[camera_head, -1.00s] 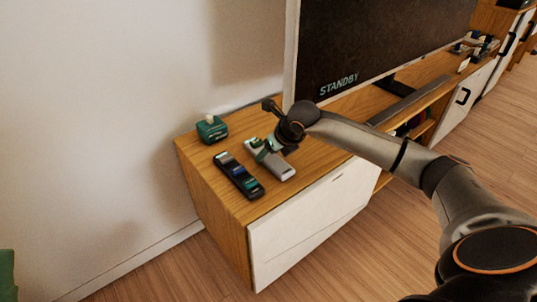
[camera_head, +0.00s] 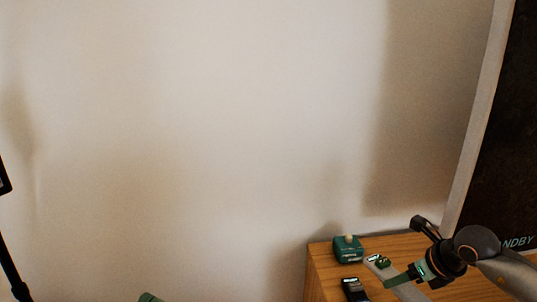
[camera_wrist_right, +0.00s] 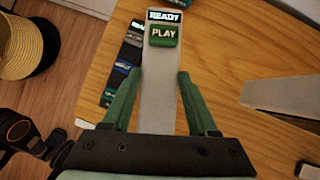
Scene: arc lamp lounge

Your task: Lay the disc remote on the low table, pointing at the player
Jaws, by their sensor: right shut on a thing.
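A slim grey remote (camera_wrist_right: 160,95) with a green PLAY button and a small READY display lies along the wooden cabinet top (camera_wrist_right: 225,50). It also shows partly in the head view (camera_head: 412,293). My right gripper (camera_wrist_right: 160,74) has its green fingers on either side of the remote and is shut on it. In the head view the right gripper (camera_head: 405,277) is low at the right, and its fingers hide part of the remote. I cannot make out the low table or a player. My left gripper is not in view.
A dark remote (camera_head: 354,289) lies close beside the grey one, also in the wrist view (camera_wrist_right: 123,65). A green box (camera_head: 347,249) with a pale knob stands behind. A large screen (camera_head: 512,130) rises at the right. A yellow and black round thing (camera_wrist_right: 28,50) is at left.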

